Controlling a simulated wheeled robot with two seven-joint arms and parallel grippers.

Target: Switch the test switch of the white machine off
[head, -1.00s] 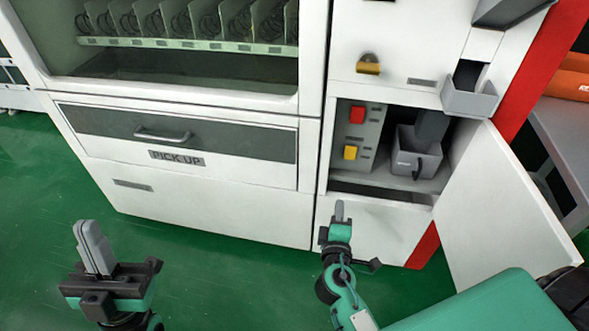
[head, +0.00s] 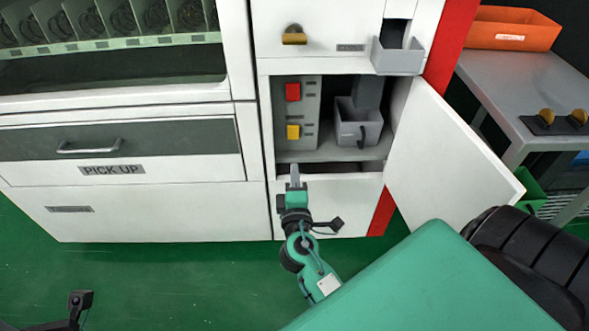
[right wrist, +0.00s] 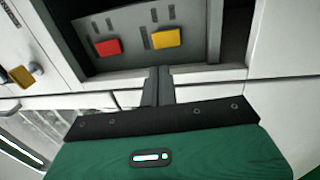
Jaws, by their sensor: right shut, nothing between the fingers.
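The white machine (head: 180,212) stands ahead, with a small compartment open at its right. Inside, a grey panel (head: 311,100) carries a red switch (head: 293,92) above a yellow switch (head: 293,132); labels are too small to read. In the right wrist view the red switch (right wrist: 107,47) and yellow switch (right wrist: 166,38) sit side by side. My right gripper (head: 295,175) is shut and empty, just below the compartment opening and under the yellow switch, apart from both. Its fingers (right wrist: 158,85) point toward the panel. Only a small part of my left gripper (head: 80,300) shows; its fingers are hidden.
The compartment door (head: 445,150) stands open to the right. A grey box (head: 358,122) sits inside, right of the panel. A yellow lock knob (head: 294,36) and a grey tray (head: 398,60) are above. A table (head: 530,85) with an orange bin (head: 512,28) stands farther right.

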